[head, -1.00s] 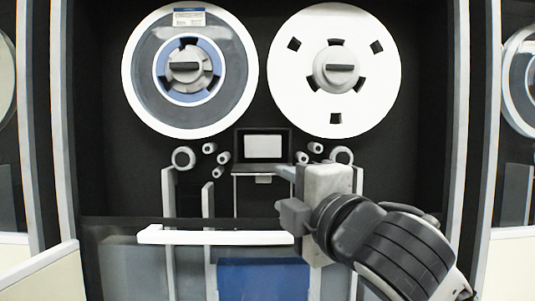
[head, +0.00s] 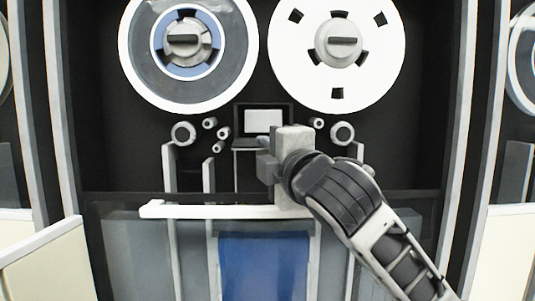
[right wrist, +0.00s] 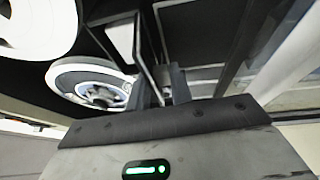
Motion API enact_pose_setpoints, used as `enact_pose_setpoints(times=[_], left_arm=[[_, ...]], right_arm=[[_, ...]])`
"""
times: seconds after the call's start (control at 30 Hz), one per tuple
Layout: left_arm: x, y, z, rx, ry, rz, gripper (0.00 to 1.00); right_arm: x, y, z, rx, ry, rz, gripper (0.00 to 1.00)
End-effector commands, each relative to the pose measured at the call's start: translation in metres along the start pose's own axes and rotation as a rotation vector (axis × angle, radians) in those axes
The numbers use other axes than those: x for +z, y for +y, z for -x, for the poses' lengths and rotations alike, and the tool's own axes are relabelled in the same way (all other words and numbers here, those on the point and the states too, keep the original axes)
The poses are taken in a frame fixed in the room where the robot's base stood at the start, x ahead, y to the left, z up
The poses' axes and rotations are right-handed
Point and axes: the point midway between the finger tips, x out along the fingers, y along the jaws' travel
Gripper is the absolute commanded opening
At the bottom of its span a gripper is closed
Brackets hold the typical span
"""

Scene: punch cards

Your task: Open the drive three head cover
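The head cover (head: 263,121) is a small dark-framed panel with a pale window, below and between the two tape reels of the drive. It appears closed, but its lower right part is hidden behind my right gripper. My right gripper (head: 268,166) is just below and in front of it, pointing left and in toward the drive. In the right wrist view, its two fingers (right wrist: 162,88) stand apart, with a thin grey bar showing close to them. I cannot tell whether the fingers touch the cover. My left gripper is not in view.
A blue-rimmed reel (head: 187,90) and a white reel (head: 380,80) sit above. Small rollers (head: 183,133) flank the cover. A white horizontal bar (head: 190,211) crosses below, above a blue panel (head: 262,265). Neighbouring cabinets stand at both sides.

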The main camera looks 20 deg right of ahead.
Motion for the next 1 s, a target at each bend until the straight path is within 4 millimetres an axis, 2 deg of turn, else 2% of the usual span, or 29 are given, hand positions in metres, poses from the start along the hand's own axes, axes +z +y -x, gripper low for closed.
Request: enact_pose_setpoints(times=[0.1, 0.27, 0.47, 0.97, 1.0], left_arm=[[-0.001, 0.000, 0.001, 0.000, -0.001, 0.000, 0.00], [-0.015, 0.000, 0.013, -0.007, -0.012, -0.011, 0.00], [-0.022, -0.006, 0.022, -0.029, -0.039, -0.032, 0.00], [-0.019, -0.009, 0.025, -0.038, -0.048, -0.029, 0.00], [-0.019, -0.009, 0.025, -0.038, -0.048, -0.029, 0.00]], right_arm=[[-0.001, -0.002, 0.000, -0.011, 0.001, -0.001, 0.00], [-0.001, 0.006, -0.001, -0.056, 0.001, -0.018, 0.00], [-0.001, 0.011, 0.000, -0.145, 0.002, -0.052, 0.00], [-0.002, 0.004, 0.001, -0.196, 0.001, -0.073, 0.00], [-0.002, 0.004, 0.001, -0.196, 0.002, -0.073, 0.27]])
